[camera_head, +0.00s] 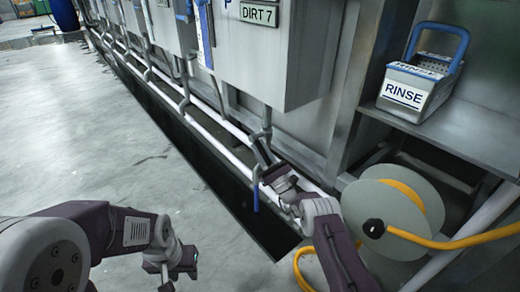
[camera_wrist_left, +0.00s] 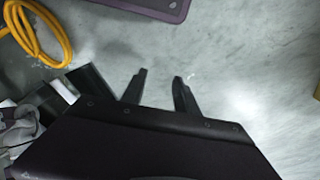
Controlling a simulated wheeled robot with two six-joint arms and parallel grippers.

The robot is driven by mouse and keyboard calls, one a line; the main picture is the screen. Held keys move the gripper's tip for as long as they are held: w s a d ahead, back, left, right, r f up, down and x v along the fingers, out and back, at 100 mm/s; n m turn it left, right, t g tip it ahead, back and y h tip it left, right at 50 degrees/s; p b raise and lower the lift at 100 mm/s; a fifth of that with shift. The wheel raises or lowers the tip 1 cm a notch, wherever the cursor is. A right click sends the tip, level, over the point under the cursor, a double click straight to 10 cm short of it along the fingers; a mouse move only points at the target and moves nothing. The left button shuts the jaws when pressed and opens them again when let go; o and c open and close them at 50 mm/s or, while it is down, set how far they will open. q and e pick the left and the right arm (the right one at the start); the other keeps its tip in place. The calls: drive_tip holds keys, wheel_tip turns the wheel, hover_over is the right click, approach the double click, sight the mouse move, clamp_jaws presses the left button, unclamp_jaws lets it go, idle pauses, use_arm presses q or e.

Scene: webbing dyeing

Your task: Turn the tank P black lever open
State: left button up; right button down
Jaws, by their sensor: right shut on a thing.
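The tank (camera_head: 262,50) marked P and DIRT 7 hangs on the wall at the top middle of the head view. A grey drain pipe comes down from its underside. The black lever (camera_head: 262,151) is at this pipe, and a blue lever (camera_head: 256,196) hangs just below. My right gripper (camera_head: 268,172) is at the black lever and shut on it; its fingertips are hard to make out. My left gripper (camera_head: 168,284) is low over the floor, far from the tank. Its two fingers stand apart and empty in the left wrist view (camera_wrist_left: 160,88).
A hose reel (camera_head: 412,215) with a yellow hose stands right of my right arm. A RINSE basket (camera_head: 408,92) with a blue handle sits on a steel shelf. Pale pipes and a dark floor trench (camera_head: 205,150) run along the tanks. The floor at left is clear.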

idle(0.3)
use_arm(q)
drive_tip(key=shift+c, duration=1.2)
drive_tip(key=shift+w+r+t, duration=0.1)
drive_tip(key=shift+w+t, duration=0.2)
drive_tip(key=shift+w, duration=0.3)
clamp_jaws()
drive_tip(key=w+r+m+t, duration=0.3)
drive_tip(key=w+r+t, duration=0.1)
drive_tip(key=w, duration=0.7)
wheel_tip(320, 180, up, 13)
drive_tip(key=m+t+h, duration=0.5)
drive_tip(key=m+h, duration=0.4)
drive_tip(key=m, duration=0.4)
hover_over(262, 152)
drive_tip(key=s+a, duration=0.3)
drive_tip(key=s, duration=0.9)
drive_tip(key=w+d+f, duration=0.3)
drive_tip(key=w+f, duration=0.3)
drive_tip(key=w, duration=0.3)
drive_tip(key=shift+d+f, duration=0.15)
drive_tip(key=shift+f, duration=0.2)
